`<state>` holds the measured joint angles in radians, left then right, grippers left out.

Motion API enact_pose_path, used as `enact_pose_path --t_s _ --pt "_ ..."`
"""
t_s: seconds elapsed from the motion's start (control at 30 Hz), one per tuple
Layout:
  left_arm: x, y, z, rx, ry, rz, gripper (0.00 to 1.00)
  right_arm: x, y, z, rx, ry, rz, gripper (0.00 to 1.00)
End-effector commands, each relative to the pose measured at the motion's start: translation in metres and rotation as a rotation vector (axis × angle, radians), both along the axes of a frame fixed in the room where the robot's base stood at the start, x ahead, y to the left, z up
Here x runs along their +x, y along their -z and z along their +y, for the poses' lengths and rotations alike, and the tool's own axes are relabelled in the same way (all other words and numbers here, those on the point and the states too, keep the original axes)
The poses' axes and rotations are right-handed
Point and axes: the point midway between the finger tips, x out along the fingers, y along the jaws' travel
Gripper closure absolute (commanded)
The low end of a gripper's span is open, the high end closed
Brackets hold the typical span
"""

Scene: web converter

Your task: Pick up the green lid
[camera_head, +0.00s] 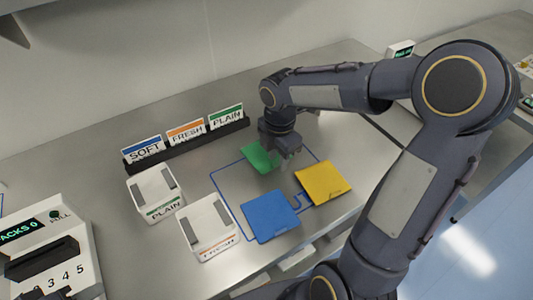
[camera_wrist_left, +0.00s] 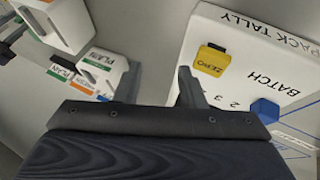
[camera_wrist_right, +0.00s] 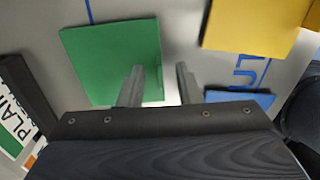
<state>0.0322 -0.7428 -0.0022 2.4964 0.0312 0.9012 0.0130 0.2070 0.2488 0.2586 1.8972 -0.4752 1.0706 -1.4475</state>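The green lid (camera_head: 256,158) lies flat on the steel table beyond the blue and yellow lids. It also shows in the right wrist view (camera_wrist_right: 105,58), with a small raised tab along its right edge. My right gripper (camera_head: 287,163) is pointed down at the lid's right side. Its fingers (camera_wrist_right: 160,75) are apart, the left one overlapping the lid's right edge near the tab and the other beyond it. Contact cannot be told. My left gripper (camera_wrist_left: 158,78) is open and empty near the pack tally box (camera_wrist_left: 255,70).
A blue lid (camera_head: 270,217) and a yellow lid (camera_head: 322,184) lie close in front of the green one. Two white containers (camera_head: 156,196) (camera_head: 208,228) stand to the left. A dark rack (camera_head: 190,145) holds SOFT, FRESH and PLAIN cards at the back.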

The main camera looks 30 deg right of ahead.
Motion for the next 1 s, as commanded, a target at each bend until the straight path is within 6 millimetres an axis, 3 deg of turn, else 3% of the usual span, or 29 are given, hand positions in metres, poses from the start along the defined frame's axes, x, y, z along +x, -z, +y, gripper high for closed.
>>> enact_pose_path --t_s 0.1,0.33,0.73,1.0 --pt "0.000 0.000 0.000 0.000 0.000 0.000 0.64 0.000 0.000 0.000 0.000 0.001 0.000 0.72" --pt "0.000 0.000 0.000 0.000 0.000 0.000 0.64 0.000 -0.001 0.000 0.000 0.001 0.000 1.00" --pt "0.000 0.000 0.000 0.000 0.000 0.000 0.64 0.001 -0.006 0.000 -0.001 0.001 -0.002 1.00" --pt "0.000 -0.003 0.000 0.000 0.000 0.000 0.64 0.001 -0.054 0.000 0.001 0.000 -0.006 1.00"
